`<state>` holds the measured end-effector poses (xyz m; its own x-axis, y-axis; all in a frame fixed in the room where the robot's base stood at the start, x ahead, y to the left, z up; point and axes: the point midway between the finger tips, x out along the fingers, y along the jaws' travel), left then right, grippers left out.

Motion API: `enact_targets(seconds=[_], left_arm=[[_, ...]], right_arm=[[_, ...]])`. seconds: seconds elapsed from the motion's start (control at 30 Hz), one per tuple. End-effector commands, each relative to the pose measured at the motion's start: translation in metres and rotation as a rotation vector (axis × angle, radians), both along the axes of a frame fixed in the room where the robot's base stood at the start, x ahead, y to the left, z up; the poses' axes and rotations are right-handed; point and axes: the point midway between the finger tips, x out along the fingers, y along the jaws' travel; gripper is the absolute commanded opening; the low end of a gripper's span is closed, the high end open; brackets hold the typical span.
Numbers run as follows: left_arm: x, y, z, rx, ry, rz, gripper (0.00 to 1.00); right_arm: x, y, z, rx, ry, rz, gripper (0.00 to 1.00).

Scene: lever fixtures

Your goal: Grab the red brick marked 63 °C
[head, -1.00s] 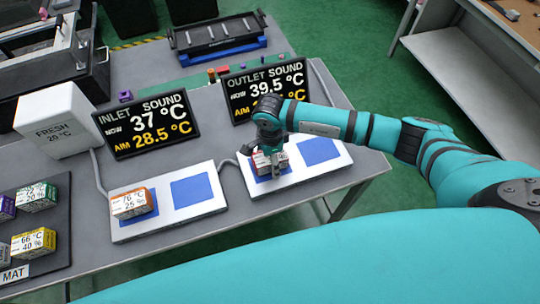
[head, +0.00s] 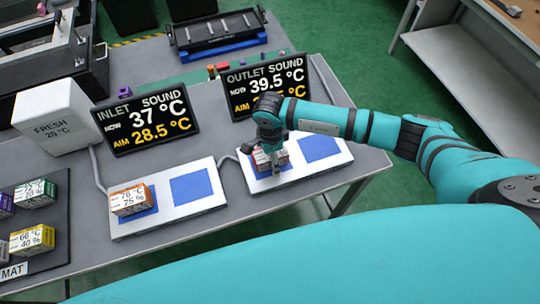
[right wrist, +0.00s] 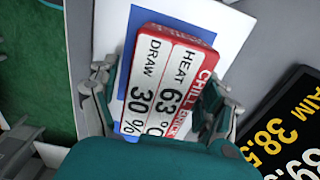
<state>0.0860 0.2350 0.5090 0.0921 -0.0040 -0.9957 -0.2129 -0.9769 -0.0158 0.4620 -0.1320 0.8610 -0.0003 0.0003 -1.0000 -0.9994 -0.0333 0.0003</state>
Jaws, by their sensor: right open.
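The red brick (head: 261,160) lies on the left blue square of the right white plate (head: 296,180). In the right wrist view the red brick (right wrist: 168,82) has a white label reading CHILL BRICK, HEAT 63 °C, DRAW 30 %. My right gripper (head: 272,163) is down at the brick and partly hides it in the head view. In the right wrist view my right gripper (right wrist: 163,88) is open, with one finger on each side of the brick. Whether either finger touches it, I cannot tell. My left gripper is not in view.
An orange brick (head: 129,199) marked 76 °C sits on the left white plate (head: 170,228). Several bricks stand on the dark mat (head: 58,215) at left. Two displays (head: 146,120) (head: 267,85) stand behind the plates. The right blue square (head: 320,148) is empty.

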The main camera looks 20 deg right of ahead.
Motion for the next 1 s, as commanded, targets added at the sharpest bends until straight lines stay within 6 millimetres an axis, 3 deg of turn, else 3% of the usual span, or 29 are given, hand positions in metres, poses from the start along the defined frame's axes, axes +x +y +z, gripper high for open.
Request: enact_targets(seconds=[0.3,0.83,1.0], left_arm=[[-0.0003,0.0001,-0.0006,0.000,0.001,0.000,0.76],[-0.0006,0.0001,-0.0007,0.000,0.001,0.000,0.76],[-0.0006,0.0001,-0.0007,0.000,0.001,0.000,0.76]], right_arm=[[0.0000,-0.0002,-0.0003,0.000,0.000,0.000,0.79],[0.0000,-0.0002,-0.0004,0.000,0.000,0.000,0.10],[0.0004,0.0000,0.0001,0.000,-0.001,0.000,0.07]])
